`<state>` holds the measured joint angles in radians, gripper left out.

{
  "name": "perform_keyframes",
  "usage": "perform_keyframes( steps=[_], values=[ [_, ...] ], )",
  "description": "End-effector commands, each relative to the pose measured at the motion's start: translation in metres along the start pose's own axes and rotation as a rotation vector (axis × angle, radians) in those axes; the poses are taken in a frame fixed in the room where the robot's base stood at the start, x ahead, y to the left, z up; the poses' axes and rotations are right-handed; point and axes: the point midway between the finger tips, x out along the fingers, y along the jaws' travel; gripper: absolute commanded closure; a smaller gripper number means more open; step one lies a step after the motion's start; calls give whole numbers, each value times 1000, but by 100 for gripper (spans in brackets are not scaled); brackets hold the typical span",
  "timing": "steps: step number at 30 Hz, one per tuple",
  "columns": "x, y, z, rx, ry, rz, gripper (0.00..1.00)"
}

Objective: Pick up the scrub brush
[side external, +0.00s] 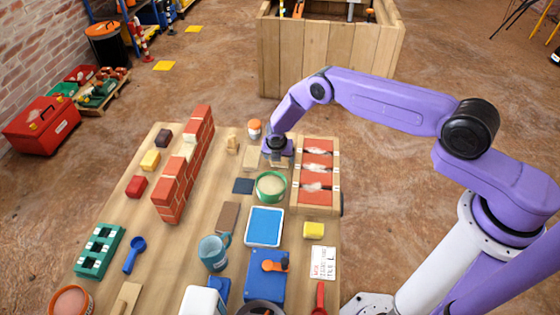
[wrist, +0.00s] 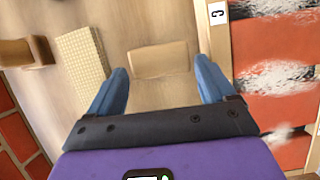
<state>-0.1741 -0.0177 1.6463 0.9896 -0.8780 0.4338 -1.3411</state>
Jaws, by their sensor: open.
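A light wooden block (wrist: 158,60), which looks like the back of the scrub brush, lies on the table between my fingers in the wrist view; no bristles show. My gripper (wrist: 161,72) is open, with one blue finger on each side of the block and a gap on both sides. In the side external view my gripper (side external: 278,157) points down at the table's far part, left of the brick frame. The block is mostly hidden there under my gripper.
A wooden frame with brick panels (side external: 316,165) stands close on the right. A ribbed tan slab (wrist: 82,58) and a small wooden piece (wrist: 25,52) lie left. A green bowl (side external: 270,186), orange-lidded jar (side external: 254,128) and brick wall (side external: 184,165) are near.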

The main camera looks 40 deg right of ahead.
Motion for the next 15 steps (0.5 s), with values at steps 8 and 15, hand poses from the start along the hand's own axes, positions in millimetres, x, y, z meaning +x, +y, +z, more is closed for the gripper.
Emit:
perform_keyframes(
  steps=[8, 15],
  values=[
    [15, 0, 0, 2, 0, -1, 17],
    [16, 0, 0, 2, 0, 0, 17]
  ],
)
